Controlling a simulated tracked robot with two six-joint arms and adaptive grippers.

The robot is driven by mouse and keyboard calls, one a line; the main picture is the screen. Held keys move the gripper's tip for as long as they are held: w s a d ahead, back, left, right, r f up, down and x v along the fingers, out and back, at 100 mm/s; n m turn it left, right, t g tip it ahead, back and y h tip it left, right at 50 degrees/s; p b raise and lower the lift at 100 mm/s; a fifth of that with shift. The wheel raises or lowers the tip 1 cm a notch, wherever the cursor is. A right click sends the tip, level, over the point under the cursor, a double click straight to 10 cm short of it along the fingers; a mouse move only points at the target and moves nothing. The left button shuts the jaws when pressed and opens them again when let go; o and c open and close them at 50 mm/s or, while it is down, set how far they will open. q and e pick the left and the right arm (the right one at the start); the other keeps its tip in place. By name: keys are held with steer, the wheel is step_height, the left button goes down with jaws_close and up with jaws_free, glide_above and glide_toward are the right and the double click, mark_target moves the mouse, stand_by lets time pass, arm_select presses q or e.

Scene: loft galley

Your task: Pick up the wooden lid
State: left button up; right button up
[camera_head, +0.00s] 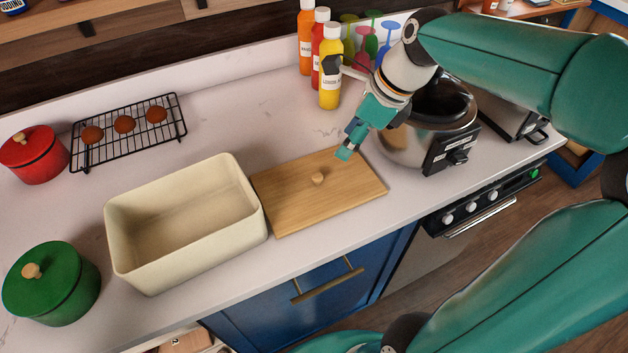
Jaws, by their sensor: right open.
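The wooden lid (285,205) is a flat, light-brown rectangle with a small round wooden knob (318,179) near its middle. It lies on the white counter, right beside the cream bin. My right gripper (347,148) is open and empty. It appears above the lid's far right part, up and to the right of the knob and apart from it. One of its fingers is partly hidden by the gripper body. My left gripper is not in view.
An open, empty cream bin (118,235) stands left of the lid. A metal cooker (405,146) stands close right of my right gripper. Bottles (330,85) stand behind. A green pot (65,300), a red pot (35,158) and a wire rack (95,155) with brown eggs are further left.

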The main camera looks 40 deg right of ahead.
mark_target(318, 176)
steer(key=x, duration=1.4)
steer(key=shift+w, duration=0.25)
jaws_close()
